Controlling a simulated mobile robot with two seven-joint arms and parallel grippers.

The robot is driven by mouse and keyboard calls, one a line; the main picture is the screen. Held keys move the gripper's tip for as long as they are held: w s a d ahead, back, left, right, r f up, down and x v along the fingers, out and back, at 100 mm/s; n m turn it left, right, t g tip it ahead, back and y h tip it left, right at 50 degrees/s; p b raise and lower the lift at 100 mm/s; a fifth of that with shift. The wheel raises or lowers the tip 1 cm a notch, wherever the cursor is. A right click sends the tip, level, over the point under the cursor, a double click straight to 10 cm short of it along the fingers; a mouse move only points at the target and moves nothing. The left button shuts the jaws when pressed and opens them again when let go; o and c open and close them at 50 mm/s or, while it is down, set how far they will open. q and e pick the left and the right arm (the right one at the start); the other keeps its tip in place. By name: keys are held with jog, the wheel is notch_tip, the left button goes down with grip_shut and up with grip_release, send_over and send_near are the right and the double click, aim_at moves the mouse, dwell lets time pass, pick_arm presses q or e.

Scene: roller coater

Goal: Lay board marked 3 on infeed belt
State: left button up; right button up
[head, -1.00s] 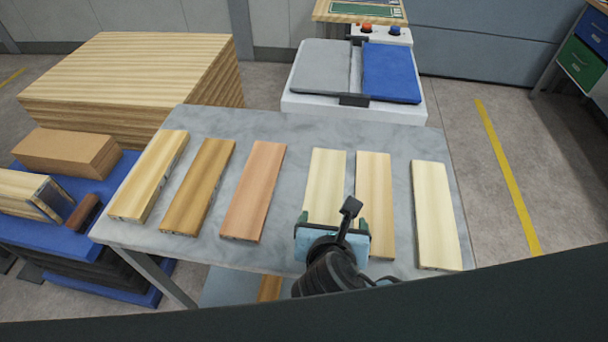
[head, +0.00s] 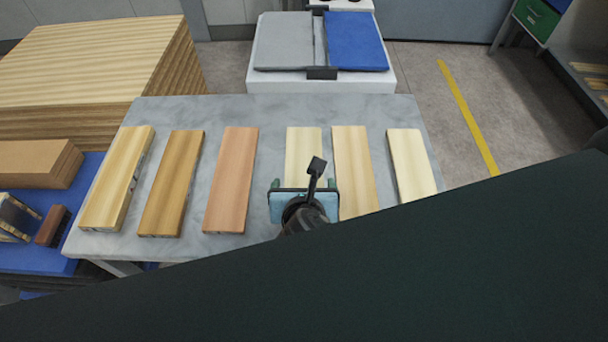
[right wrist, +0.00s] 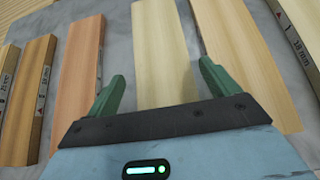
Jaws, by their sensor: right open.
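Several boards lie apart on a grey table (head: 270,112). From the left they are a tan board (head: 118,178), a brown board (head: 171,183), a pinkish board (head: 231,180), and pale boards fourth (head: 303,150), fifth (head: 354,170) and rightmost (head: 411,165). The rightmost board's edge mark in the right wrist view (right wrist: 298,32) seems to read 1, 18 mm. I cannot make out a 3 on any board. My right gripper (head: 304,185) is open over the fourth board, which shows between its fingers in the right wrist view (right wrist: 162,75). My left gripper is out of view.
A white unit (head: 320,86) with a grey pad (head: 283,42) and a blue pad (head: 355,42) stands behind the table; I cannot tell if it is the infeed belt. A large wood stack (head: 90,65) stands back left.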

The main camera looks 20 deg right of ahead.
aim_at(304, 179)
jog(key=shift+f+x, duration=0.25)
jog(key=shift+x, duration=2.1)
jog(key=shift+s, duration=0.2)
jog(key=c, duration=0.9)
